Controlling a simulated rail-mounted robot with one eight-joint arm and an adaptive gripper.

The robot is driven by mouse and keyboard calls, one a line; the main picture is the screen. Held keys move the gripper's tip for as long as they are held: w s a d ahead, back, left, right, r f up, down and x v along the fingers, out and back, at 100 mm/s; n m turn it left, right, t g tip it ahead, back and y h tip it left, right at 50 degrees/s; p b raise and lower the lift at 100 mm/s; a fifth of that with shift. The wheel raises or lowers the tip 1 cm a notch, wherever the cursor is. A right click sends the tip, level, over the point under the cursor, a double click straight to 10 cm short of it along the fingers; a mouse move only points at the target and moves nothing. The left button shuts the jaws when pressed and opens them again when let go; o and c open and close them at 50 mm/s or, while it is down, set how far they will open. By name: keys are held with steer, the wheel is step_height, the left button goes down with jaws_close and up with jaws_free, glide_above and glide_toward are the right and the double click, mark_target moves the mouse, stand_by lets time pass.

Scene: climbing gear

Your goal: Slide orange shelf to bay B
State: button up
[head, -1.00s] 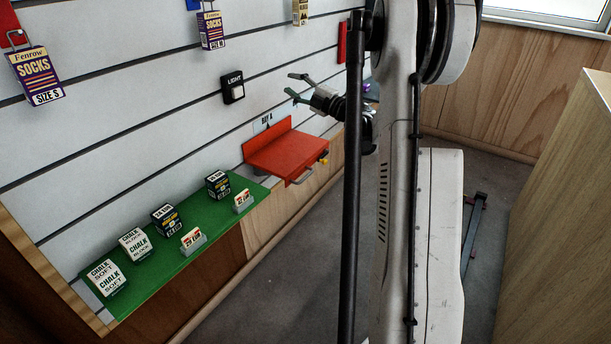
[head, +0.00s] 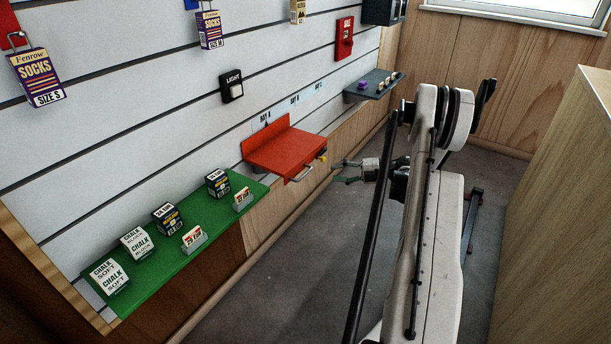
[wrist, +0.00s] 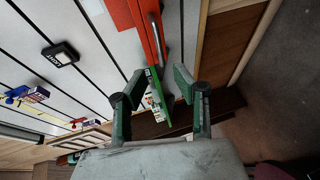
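The orange shelf (head: 285,150) is an empty red-orange ledge with a raised back, mounted on the slatwall under the bay A label (head: 266,117). A pale handle (head: 299,176) and a yellow knob (head: 322,156) are at its front right. More bay labels (head: 306,94) run along the wall to its right. My gripper (head: 345,172) is open and empty, just right of the shelf's front and apart from it. In the wrist view the shelf (wrist: 137,14) and its handle (wrist: 155,38) show beyond my open fingers (wrist: 165,82).
A green shelf (head: 160,250) with chalk boxes and small card holders is at the left. A dark grey shelf (head: 373,85) with small items is further right. A light switch (head: 232,86) is above the orange shelf.

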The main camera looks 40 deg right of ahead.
mark_target(305, 173)
steer(key=b+x, duration=0.2)
steer(key=x, duration=1)
steer(key=shift+w+b, duration=0.1)
steer(key=shift+b, duration=0.3)
jaws_close()
